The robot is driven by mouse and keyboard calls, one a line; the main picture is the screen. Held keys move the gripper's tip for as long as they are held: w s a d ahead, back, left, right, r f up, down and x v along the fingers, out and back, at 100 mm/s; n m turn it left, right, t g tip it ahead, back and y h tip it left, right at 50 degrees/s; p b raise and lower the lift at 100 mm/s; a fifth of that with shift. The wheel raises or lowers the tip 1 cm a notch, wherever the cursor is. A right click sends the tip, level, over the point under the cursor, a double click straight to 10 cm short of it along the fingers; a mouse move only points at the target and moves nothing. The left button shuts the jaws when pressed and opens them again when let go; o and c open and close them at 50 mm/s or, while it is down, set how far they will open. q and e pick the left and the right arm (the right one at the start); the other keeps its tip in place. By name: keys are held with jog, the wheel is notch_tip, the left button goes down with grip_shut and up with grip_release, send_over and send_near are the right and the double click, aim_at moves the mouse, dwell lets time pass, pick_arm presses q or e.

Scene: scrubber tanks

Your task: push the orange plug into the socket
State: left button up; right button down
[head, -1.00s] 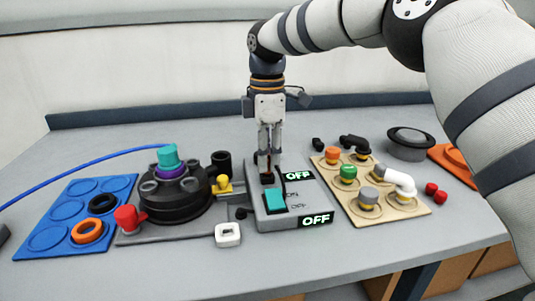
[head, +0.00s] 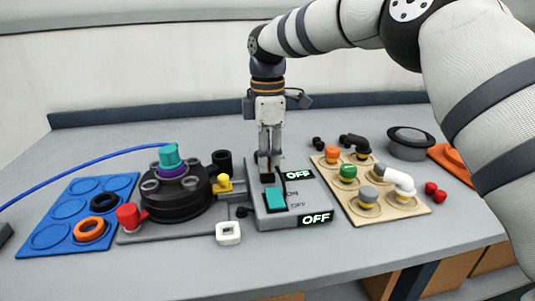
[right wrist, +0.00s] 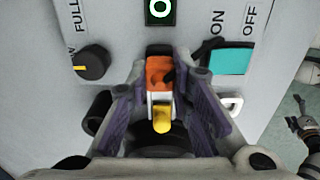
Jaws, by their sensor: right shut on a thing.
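My right gripper (head: 268,176) points straight down over the far end of the grey control box. In the right wrist view (right wrist: 163,88) its fingers are shut on the orange plug (right wrist: 160,70). In the head view the fingers hide most of the plug. The plug is at the box face, beside the teal switch (head: 275,200); the switch also shows in the right wrist view (right wrist: 230,58). The socket is hidden behind the plug and fingers, so I cannot tell how deep the plug sits. My left gripper is not clearly in view.
Two displays on the box (head: 262,213) read OFF. A black pump (head: 175,200) with a yellow valve (head: 224,184) stands close on the left. A beige board (head: 405,210) with fittings is on the right. A white square piece (head: 228,233) lies in front.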

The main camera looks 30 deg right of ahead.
jog(key=shift+f, duration=0.55)
jog(key=c, duration=1.3)
grip_release()
jog(key=shift+c, duration=0.2)
jog(key=shift+o, duration=0.5)
jog(key=o, duration=0.4)
notch_tip(320, 180, up, 8)
jog(key=shift+r, duration=0.2)
